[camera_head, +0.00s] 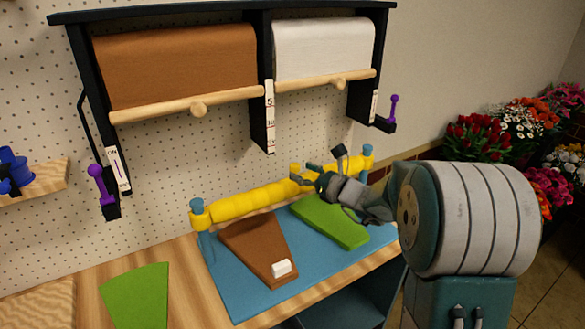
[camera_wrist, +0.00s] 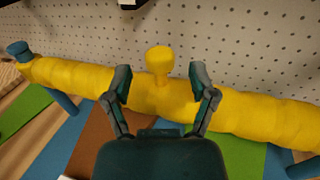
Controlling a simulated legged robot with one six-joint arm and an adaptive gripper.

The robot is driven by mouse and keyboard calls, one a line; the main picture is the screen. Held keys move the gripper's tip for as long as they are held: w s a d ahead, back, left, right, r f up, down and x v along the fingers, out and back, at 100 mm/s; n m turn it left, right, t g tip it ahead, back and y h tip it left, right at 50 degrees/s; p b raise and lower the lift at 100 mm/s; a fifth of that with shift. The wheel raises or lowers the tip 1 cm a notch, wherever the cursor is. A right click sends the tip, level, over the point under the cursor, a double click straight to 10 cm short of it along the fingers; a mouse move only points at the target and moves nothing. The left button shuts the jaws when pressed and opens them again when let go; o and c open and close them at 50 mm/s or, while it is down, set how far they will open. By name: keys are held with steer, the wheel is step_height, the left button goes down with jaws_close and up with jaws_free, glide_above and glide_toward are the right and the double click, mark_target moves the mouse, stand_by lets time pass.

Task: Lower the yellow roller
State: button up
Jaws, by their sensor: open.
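The yellow roller (camera_head: 245,202) is a long, lumpy bar between blue end posts, raised along the back edge of the blue mat (camera_head: 232,287). A yellow knob (camera_wrist: 159,60) stands up from its middle in the wrist view. My gripper (camera_head: 304,176) is at the roller's right-of-middle part in the head view. In the wrist view my gripper (camera_wrist: 161,85) is open, with one finger on each side of the knob and a gap to it. The roller also shows in the wrist view (camera_wrist: 255,118). I cannot tell whether the fingers touch the roller.
Brown paper (camera_head: 258,245) with a white block (camera_head: 281,268) and a green sheet (camera_head: 330,222) lie on the mat. Another green sheet (camera_head: 136,295) lies at left. Above hang brown (camera_head: 175,65) and white (camera_head: 322,48) paper rolls with purple-handled levers (camera_head: 101,185) beside them. Flowers (camera_head: 480,140) stand right.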

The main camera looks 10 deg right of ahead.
mark_target(297, 171)
steer(key=shift+w+d, duration=0.1)
steer(key=shift+w, duration=0.8)
steer(key=shift+w+a, duration=0.3)
steer(key=shift+a, duration=1.25)
steer(key=c, duration=0.3)
steer(key=shift+d, duration=0.25)
steer(key=c, duration=0.5)
steer(key=shift+d, duration=0.35)
jaws_close()
steer(key=shift+d, duration=0.15)
